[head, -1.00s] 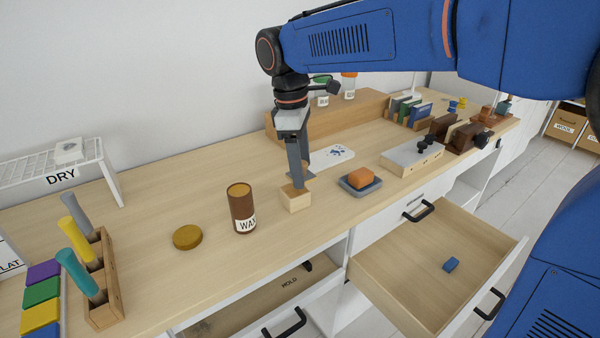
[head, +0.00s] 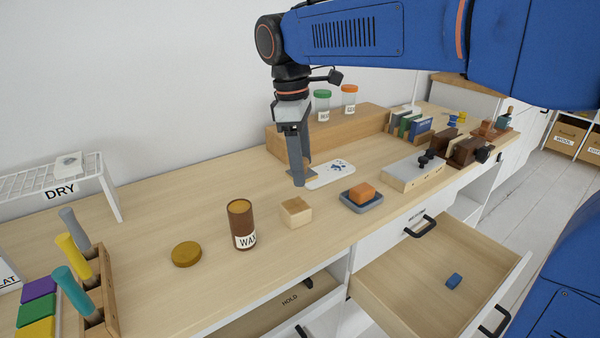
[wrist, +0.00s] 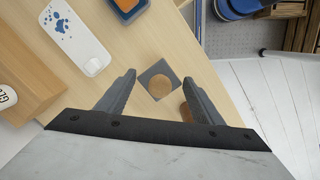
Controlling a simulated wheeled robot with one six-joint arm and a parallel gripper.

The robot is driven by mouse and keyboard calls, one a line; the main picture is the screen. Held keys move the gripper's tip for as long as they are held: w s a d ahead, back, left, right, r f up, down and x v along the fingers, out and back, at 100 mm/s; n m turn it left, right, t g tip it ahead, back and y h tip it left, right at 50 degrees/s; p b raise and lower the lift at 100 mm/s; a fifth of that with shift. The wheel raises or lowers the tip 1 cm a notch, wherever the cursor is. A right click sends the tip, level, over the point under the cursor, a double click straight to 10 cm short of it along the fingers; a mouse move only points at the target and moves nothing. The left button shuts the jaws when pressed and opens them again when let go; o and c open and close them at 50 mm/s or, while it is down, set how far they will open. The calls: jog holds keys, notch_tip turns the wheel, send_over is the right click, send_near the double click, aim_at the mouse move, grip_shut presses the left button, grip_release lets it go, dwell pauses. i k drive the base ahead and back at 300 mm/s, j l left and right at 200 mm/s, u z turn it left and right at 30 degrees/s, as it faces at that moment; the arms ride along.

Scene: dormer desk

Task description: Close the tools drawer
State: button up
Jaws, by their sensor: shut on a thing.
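The wide-open drawer (head: 400,285) at lower right holds a small blue block (head: 454,281); its black handle (head: 495,322) shows at its front. A second drawer marked HOLD (head: 270,310) is also open, at bottom centre. No legible tools label shows on either. My gripper (head: 299,182) points down above the desk, apart from the drawers. In the wrist view its fingers (wrist: 160,76) sit either side of a grey square piece with a round wooden top (wrist: 160,87), and are shut on it. A small wooden block (head: 296,213) stands on the desk just below.
A wax can (head: 241,227), a round lid (head: 186,254) and a blue dish (head: 362,201) with an orange block (head: 362,191) stand near the gripper. A black handle (head: 421,226) is on the cabinet front above the open drawer. The floor (head: 553,195) at right is clear.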

aim_at(429, 289)
jog(key=l, duration=0.5)
jog(key=k+l, duration=0.15)
jog(key=l, duration=1.05)
jog(key=i+l, duration=0.1)
jog(key=l, duration=0.2)
